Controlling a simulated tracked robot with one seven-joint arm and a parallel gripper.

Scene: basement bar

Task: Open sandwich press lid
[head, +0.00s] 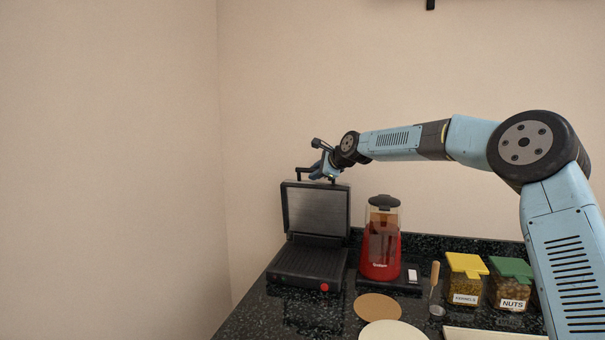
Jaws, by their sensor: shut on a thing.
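The black sandwich press (308,263) stands on the dark counter at the left, with a red button at its front right corner. Its lid (317,210) is raised to about upright, showing the grey inner plate above the ribbed lower plate. The lid's handle (301,173) is at the top edge. My gripper (318,173) is at the top of the lid, by the handle, and is shut on the handle. The fingertips are small and partly hidden here, so the exact contact is hard to see.
Right of the press stands a red machine with a clear top (382,240). Further right are a scoop (435,288), a jar with a yellow lid (465,279) and a jar with a green lid (511,284). Round boards (378,307) lie in front. Walls stand left and behind.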

